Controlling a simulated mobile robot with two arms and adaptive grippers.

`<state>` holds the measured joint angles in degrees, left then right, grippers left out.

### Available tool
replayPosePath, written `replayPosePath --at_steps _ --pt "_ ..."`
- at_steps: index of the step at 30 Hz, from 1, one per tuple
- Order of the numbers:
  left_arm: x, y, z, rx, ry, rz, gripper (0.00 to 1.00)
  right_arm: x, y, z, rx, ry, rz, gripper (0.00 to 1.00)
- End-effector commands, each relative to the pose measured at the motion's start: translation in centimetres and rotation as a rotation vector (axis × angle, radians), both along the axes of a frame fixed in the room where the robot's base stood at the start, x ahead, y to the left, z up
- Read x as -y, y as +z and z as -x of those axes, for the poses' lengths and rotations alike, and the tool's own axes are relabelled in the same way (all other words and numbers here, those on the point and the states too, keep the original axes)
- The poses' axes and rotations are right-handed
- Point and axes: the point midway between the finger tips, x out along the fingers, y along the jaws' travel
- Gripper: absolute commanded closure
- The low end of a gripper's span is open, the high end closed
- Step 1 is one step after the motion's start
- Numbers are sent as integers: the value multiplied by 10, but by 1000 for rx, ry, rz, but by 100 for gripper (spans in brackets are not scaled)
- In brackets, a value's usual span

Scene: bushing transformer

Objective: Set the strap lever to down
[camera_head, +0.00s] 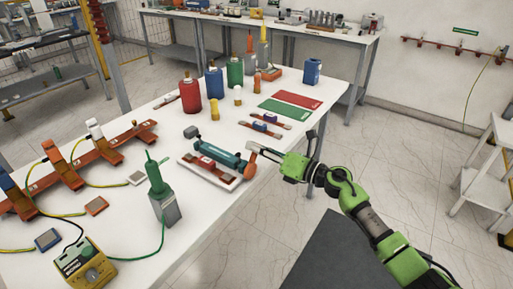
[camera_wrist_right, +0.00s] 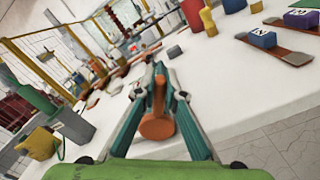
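A teal cylindrical device (camera_head: 222,152) lies along a pale base on the white table. An orange-brown lever (camera_head: 250,160), which looks like the strap lever, is at its right end. It also shows in the right wrist view (camera_wrist_right: 157,127), its round end toward the camera. My right gripper (camera_head: 252,146) is at the lever, coming in from the right. In the right wrist view its two fingers (camera_wrist_right: 166,85) stand on either side of the lever and appear apart. Contact with the lever cannot be made out. My left gripper is not in view.
Red (camera_head: 191,95), blue (camera_head: 214,83) and green (camera_head: 235,71) bottles stand behind the device. A green terminal on a grey block (camera_head: 166,208) and a yellow meter (camera_head: 85,266) are at the front left. Red and green mats (camera_head: 282,112) lie to the right.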

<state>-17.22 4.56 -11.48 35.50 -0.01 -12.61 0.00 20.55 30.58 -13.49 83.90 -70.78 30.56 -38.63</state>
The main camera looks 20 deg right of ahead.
Motion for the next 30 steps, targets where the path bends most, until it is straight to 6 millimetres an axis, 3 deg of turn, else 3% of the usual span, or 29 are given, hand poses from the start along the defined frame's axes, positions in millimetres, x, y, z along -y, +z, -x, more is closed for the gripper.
replayPosePath --at_steps 14,30 --pt "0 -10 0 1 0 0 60 -3 2 3 75 -1 97 100" --pt "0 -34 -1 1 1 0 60 -29 11 23 373 1 479 100"
